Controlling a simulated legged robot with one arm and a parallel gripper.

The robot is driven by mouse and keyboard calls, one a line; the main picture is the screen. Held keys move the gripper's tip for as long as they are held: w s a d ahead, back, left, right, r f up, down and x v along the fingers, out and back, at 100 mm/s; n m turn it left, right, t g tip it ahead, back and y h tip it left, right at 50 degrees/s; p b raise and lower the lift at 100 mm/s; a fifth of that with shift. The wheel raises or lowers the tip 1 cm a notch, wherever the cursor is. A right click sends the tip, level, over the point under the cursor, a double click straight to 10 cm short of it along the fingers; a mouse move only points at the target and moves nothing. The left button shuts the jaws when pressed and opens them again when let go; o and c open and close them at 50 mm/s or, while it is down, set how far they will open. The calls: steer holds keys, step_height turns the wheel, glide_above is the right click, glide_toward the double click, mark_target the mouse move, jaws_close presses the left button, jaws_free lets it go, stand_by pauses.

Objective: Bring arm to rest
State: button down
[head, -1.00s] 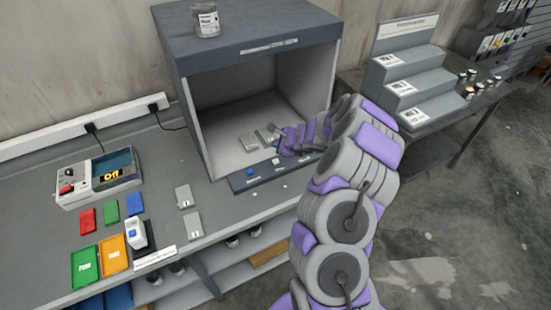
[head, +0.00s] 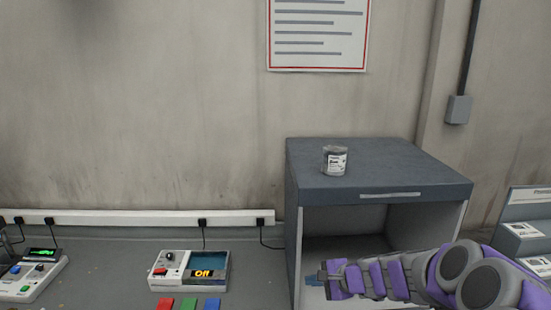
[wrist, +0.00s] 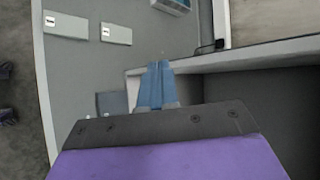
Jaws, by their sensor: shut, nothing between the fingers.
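My gripper (head: 315,280) is in front of the opening of the grey booth (head: 375,165), at the end of my grey and purple arm, which reaches in from the lower right and points left. In the wrist view the blue fingers (wrist: 156,80) are together with nothing between them. They are near the booth's edge, above the bench; I cannot tell how high.
A small jar (head: 335,160) stands on the booth. Two pale plates (wrist: 65,25) lie on the bench. A stepped display (head: 525,235) stands at right.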

steer(key=s+a+r+n+g+b, duration=0.1)
steer(key=s+a+r+n+g, duration=0.2)
steer(key=s, duration=0.6)
steer(key=s+a+n+g+b, duration=0.1)
steer(key=s+a+n+g, duration=0.1)
steer(key=s+a+n, duration=0.6)
steer(key=s+d+f+n+g+h+b, duration=0.1)
steer(key=s+d+h, duration=0.3)
steer(key=s, duration=0.9)
steer(key=s+d+f+n+g+h+b, duration=0.1)
steer(key=s+d+f+g+h, duration=0.1)
steer(key=s+d, duration=0.8)
steer(key=s+h, duration=0.1)
steer(key=s, duration=0.2)
steer(key=shift+n+g+h, duration=0.3)
steer(key=shift+g+h, duration=0.1)
steer(key=shift+w+d+f, duration=0.1)
